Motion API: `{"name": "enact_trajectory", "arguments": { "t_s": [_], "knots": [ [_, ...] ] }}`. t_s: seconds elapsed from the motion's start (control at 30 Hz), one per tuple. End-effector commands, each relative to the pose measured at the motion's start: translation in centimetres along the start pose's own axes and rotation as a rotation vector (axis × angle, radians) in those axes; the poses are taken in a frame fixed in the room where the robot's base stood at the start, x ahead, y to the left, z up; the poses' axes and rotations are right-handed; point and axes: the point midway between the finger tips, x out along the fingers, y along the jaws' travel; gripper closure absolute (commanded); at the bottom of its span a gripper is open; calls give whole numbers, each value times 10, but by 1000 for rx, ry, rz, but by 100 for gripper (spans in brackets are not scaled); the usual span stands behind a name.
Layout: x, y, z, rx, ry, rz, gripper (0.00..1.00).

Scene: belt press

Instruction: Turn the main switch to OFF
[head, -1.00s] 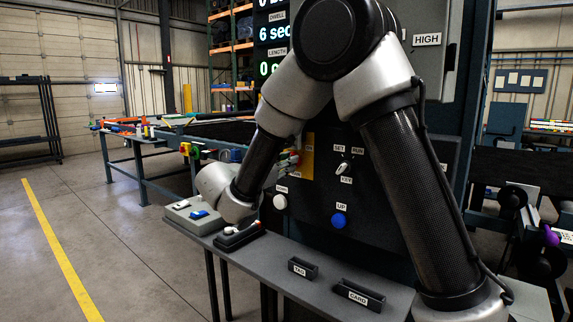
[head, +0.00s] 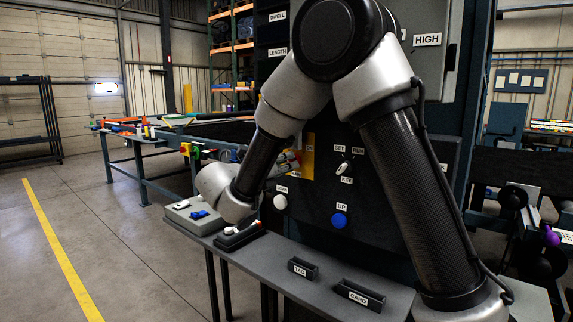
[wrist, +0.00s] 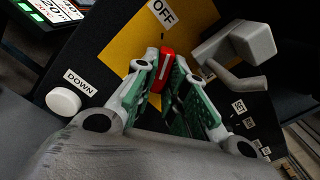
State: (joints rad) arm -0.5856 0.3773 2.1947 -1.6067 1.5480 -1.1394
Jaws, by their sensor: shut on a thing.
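The main switch's red handle (wrist: 165,70) stands on a yellow plate (wrist: 118,42) in the wrist view. The handle points up toward the OFF label (wrist: 163,12), with a small dark mark between them. My gripper (wrist: 160,66) has its green-padded fingers on both sides of the handle and is shut on it. In the head view the yellow plate (head: 309,165) shows beside my forearm, which hides most of the switch; my gripper (head: 288,162) shows only partly there.
A grey lever-like part (wrist: 236,50) stands close to the right of my fingers. A white DOWN button (wrist: 63,101) is on the left. A SET/RUN key switch (head: 343,168) and a blue UP button (head: 339,221) are on the panel. A grey shelf (head: 275,285) runs below.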

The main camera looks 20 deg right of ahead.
Motion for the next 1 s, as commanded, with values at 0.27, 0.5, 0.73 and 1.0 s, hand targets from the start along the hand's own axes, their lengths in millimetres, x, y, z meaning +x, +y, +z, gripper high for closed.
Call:
{"name": "enact_trajectory", "arguments": {
  "t_s": [0.27,0.5,0.73,1.0],
  "knots": [
    [0,1,0,-155,0,1,100],
    [0,1,0,-218,0,1,100],
    [0,1,0,-232,0,1,100],
    [0,1,0,-232,0,1,85]
  ]
}}
